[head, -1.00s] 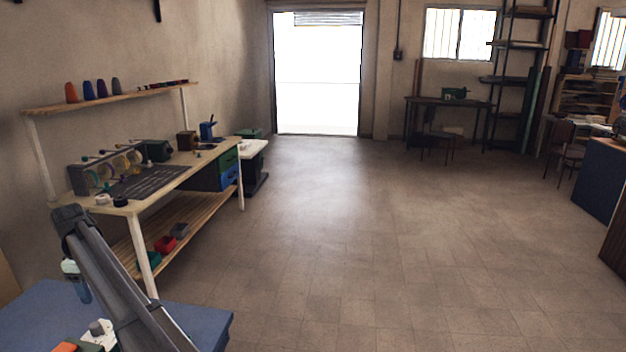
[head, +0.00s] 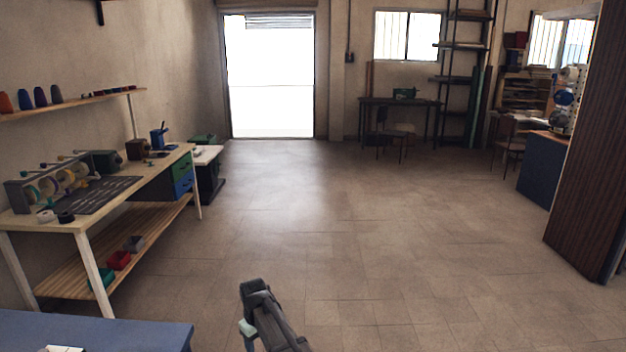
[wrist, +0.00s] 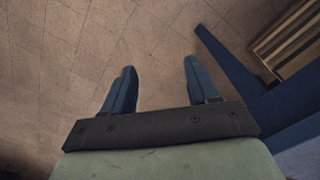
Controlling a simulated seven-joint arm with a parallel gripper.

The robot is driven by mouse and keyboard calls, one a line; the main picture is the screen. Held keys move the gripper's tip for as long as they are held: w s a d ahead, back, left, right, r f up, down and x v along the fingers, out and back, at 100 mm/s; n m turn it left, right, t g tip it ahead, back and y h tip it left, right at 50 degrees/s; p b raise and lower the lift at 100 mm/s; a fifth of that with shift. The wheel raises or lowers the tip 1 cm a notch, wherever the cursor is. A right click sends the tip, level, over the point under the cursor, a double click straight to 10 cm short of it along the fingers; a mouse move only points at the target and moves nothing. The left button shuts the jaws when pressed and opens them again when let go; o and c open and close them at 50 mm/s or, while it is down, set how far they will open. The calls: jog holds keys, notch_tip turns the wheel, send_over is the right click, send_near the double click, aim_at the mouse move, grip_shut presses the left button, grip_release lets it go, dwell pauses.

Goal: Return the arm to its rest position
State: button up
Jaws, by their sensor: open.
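My arm shows at the bottom middle of the head view, over the bare floor and to the right of the blue table (head: 120,328). My gripper (wrist: 158,78) shows in the wrist view with its two blue fingers spread apart. Only floor lies between them, and the gripper is empty. The fingers cannot be made out in the head view. A blue surface (wrist: 240,85) stands to the right of the fingers in the wrist view, apart from them.
A wooden workbench (head: 130,200) with tools on top and a slatted lower shelf stands at the left. A brown panel (head: 585,150) stands at the right. The tiled floor (head: 330,230) between them is clear up to the bright doorway (head: 270,80).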

jog(key=s+d+f+m, duration=0.3)
jog(key=s+d, duration=0.2)
jog(key=d, duration=0.6)
jog(key=s+d+f+m, duration=0.3)
jog(key=s+d, duration=0.3)
jog(key=d, duration=0.5)
jog(key=s+d+f+m, duration=0.3)
jog(key=s+d, duration=0.2)
jog(key=d, duration=0.7)
jog(key=s+f+g, duration=0.3)
jog(key=s+f, duration=0.7)
jog(key=s, duration=0.5)
jog(key=s+f+g, duration=0.3)
jog(key=s+f, duration=0.8)
jog(key=s, duration=0.3)
jog(key=shift+s+a+g, duration=0.15)
jog(key=shift+s+g, duration=0.25)
jog(key=shift+c, duration=0.3)
